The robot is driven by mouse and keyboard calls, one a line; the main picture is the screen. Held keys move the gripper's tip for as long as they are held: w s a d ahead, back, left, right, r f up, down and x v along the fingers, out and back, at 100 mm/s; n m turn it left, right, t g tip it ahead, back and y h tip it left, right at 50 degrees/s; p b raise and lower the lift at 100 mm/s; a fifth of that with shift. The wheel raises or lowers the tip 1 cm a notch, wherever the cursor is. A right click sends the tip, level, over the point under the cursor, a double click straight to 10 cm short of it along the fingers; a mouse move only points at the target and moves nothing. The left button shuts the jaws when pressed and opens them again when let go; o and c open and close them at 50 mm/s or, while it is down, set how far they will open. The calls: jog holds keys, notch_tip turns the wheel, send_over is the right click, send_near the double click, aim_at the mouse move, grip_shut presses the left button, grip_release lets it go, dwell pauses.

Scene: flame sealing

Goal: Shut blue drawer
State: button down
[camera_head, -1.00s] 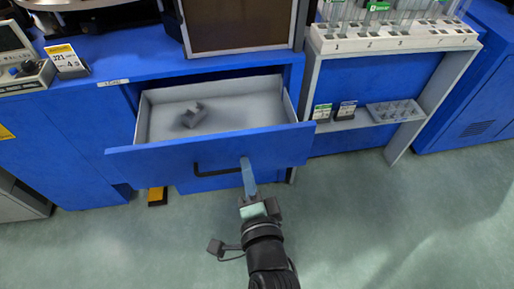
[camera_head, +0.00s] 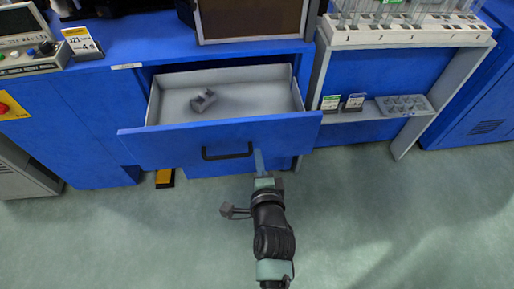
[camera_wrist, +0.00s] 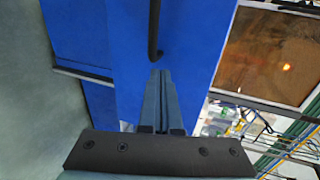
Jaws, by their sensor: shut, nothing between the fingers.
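The blue drawer (camera_head: 290,132) is pulled out of the blue cabinet below the worktop, with its grey inside showing. Its black bar handle (camera_head: 228,154) is on the front panel. A small grey object (camera_head: 203,101) lies in the drawer. My gripper (camera_head: 258,152) is shut and empty, with its tips at the drawer front just right of the handle. In the wrist view my shut gripper (camera_wrist: 160,75) points at the blue front, close to the end of the black handle (camera_wrist: 153,30). I cannot tell whether the tips touch the front.
A rack of tubes (camera_head: 405,32) stands on a grey frame at the right, with a shelf holding small cards and a grey tray (camera_head: 404,106). A brown-panelled box (camera_head: 252,20) stands on the worktop above the drawer. The green floor in front is clear.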

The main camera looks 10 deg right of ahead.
aim_at(255, 139)
jog(key=shift+w, duration=1.7)
